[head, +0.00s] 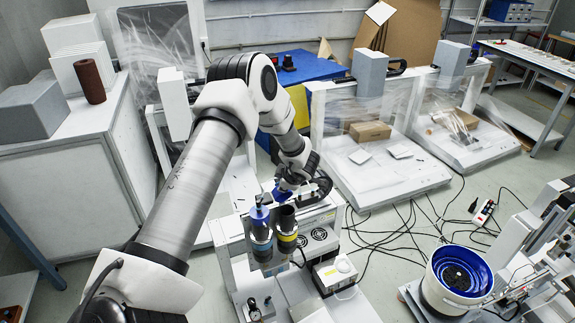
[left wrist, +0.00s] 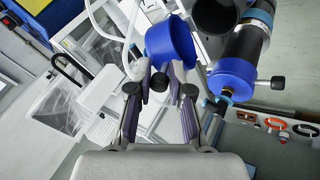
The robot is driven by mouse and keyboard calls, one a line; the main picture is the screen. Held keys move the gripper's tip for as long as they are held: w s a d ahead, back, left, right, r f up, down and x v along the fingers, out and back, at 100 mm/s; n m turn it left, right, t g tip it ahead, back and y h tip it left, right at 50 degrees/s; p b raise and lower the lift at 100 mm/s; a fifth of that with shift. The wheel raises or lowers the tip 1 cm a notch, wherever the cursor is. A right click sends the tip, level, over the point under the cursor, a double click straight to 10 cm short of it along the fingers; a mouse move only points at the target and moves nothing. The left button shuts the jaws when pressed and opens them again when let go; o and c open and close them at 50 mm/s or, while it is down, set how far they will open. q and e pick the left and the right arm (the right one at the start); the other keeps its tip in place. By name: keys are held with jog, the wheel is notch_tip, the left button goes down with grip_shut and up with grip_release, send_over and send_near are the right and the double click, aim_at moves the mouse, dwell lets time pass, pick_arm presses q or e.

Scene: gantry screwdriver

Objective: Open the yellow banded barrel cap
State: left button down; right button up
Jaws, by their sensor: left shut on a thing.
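Two dark barrels stand side by side on the machine in the head view. The right one, the yellow banded barrel (head: 287,232), has an open dark mouth with no cap on it. The left one, a blue banded barrel (head: 261,238), wears a blue cap. My left gripper (head: 283,187) is shut on a loose blue cap (head: 281,195), just above the yellow banded barrel. In the left wrist view the cap (left wrist: 170,42) sits tilted between the fingertips, apart from the open barrel mouth (left wrist: 214,14). The other barrel's blue cap (left wrist: 231,82) shows to the right. My right gripper is out of view.
A white control box (head: 334,272) stands right of the barrels. A blue-lined round bowl (head: 459,276) stands at lower right. A brown cylinder (head: 90,81) stands on the left bench. Cables cross the floor between machine and bowl.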

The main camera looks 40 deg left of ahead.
aim_at(276, 179)
pick_arm(q)
jog(key=shift+w+a+r+p, duration=0.2)
jog(key=shift+w+a+p, duration=0.1)
jog(key=shift+a, duration=0.3)
jog(key=shift+w+a+r+p, duration=0.2)
jog(key=shift+a+p, duration=0.1)
jog(key=shift+a, duration=0.25)
jog(key=shift+w+a+f+p, duration=0.15)
jog(key=shift+w+a+p, duration=0.05)
jog(key=shift+a, duration=0.25)
jog(key=shift+w+a+f+p, duration=0.15)
jog(key=shift+a, duration=0.3)
jog(key=shift+f, duration=0.1)
jog(key=c, duration=1.1)
grip_release()
jog(key=shift+a+f, duration=0.2)
jog(key=shift+f, duration=0.05)
jog(key=v, duration=1.2)
